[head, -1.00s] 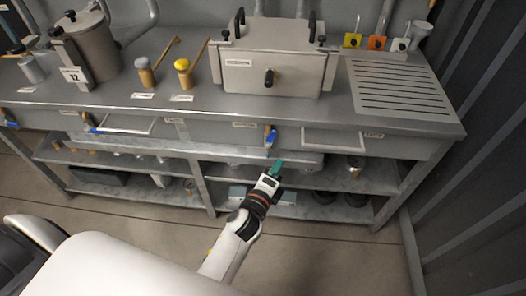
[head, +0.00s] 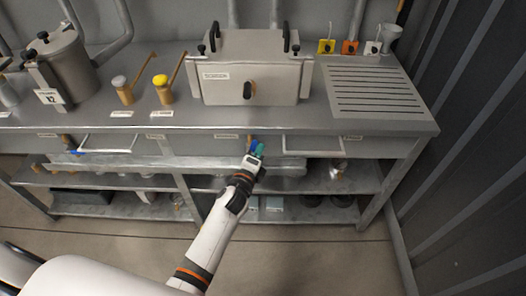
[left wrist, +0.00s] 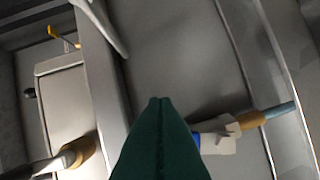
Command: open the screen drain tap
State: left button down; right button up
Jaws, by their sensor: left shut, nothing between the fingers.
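A tap with a blue handle (head: 253,145) hangs under the front edge of the bench, below the box-shaped tank; its label is too small to read. My left gripper (head: 258,148), with green fingers, is shut and empty right at this tap and hides part of it. In the left wrist view the shut fingers (left wrist: 159,102) fill the lower middle. Beside them, to the right, are a bit of blue handle (left wrist: 197,143), a pale tap body (left wrist: 218,137) and a brass-coloured fitting (left wrist: 250,121). Whether the fingers touch the handle I cannot tell. My right gripper is out of view.
Another blue-handled tap (head: 76,152) is at the left. Shelves with items lie below; the floor in front is clear.

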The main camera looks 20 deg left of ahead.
pick_arm(q)
jog(key=n+b, duration=0.1)
jog(key=a+n+t+b, duration=0.1)
jog(key=n, duration=0.1)
jog(key=shift+s+a+r, duration=0.15)
jog(key=shift+s+r, duration=0.05)
jog(key=shift+r, duration=0.15)
dwell(0.3)
